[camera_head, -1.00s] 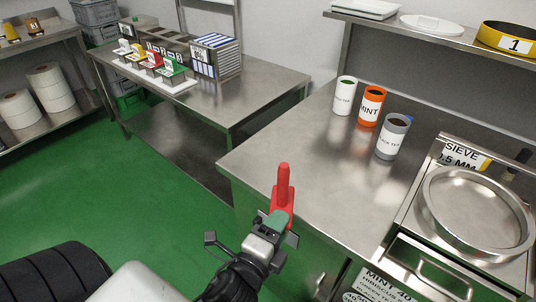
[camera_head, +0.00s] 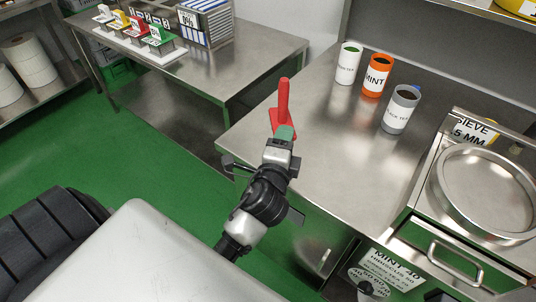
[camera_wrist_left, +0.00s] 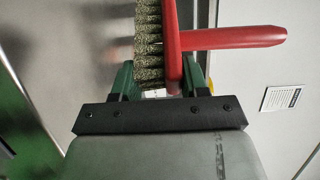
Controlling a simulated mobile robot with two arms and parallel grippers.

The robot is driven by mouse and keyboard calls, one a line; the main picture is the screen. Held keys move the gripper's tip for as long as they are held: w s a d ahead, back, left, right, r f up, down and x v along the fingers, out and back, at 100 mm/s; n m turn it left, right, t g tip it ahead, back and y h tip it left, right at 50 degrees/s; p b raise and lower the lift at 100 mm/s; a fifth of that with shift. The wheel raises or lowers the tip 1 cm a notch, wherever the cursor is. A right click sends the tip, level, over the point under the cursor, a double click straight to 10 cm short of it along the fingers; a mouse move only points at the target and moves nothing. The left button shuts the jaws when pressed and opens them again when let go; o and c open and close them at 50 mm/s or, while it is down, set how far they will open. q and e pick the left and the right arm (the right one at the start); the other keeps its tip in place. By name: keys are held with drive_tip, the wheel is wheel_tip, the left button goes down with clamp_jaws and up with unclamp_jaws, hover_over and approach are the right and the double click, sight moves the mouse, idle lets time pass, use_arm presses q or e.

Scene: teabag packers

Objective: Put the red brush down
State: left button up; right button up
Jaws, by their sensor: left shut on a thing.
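The red brush (camera_head: 282,108) is at the tip of my left gripper (camera_head: 284,134), with its handle pointing up in the head view. In the left wrist view the red brush (camera_wrist_left: 225,39) shows its red handle and a row of tan bristles. The left gripper (camera_wrist_left: 160,85) is shut on it. In the head view the brush overlaps the left front part of the steel table (camera_head: 330,150); I cannot tell whether it touches the top. The right gripper is not in view.
A white can (camera_head: 348,64), an orange MINT can (camera_head: 376,76) and a grey can (camera_head: 401,110) stand toward the back of the table. A round sieve (camera_head: 490,190) sits at the right. The table's middle is clear. Another steel table (camera_head: 235,70) holds small boxes.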

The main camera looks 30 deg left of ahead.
use_arm(q)
drive_tip(key=a+f, duration=0.1)
drive_tip(key=s+a+f, duration=0.1)
drive_tip(key=a, duration=0.1)
drive_tip(key=shift+s+a, duration=0.1)
drive_tip(key=shift+a+f, duration=0.1)
drive_tip(key=shift+f, duration=0.3)
wheel_tip(320, 180, down, 4)
drive_tip(key=shift+r+b, duration=0.25)
drive_tip(key=shift+b, duration=0.5)
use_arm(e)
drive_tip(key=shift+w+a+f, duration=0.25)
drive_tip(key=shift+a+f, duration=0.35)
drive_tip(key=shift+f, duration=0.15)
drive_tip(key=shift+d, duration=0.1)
use_arm(q)
drive_tip(key=shift+f+b, duration=0.55)
drive_tip(key=shift+f, duration=0.05)
drive_tip(key=o, duration=0.6)
drive_tip(key=shift+c, duration=0.2)
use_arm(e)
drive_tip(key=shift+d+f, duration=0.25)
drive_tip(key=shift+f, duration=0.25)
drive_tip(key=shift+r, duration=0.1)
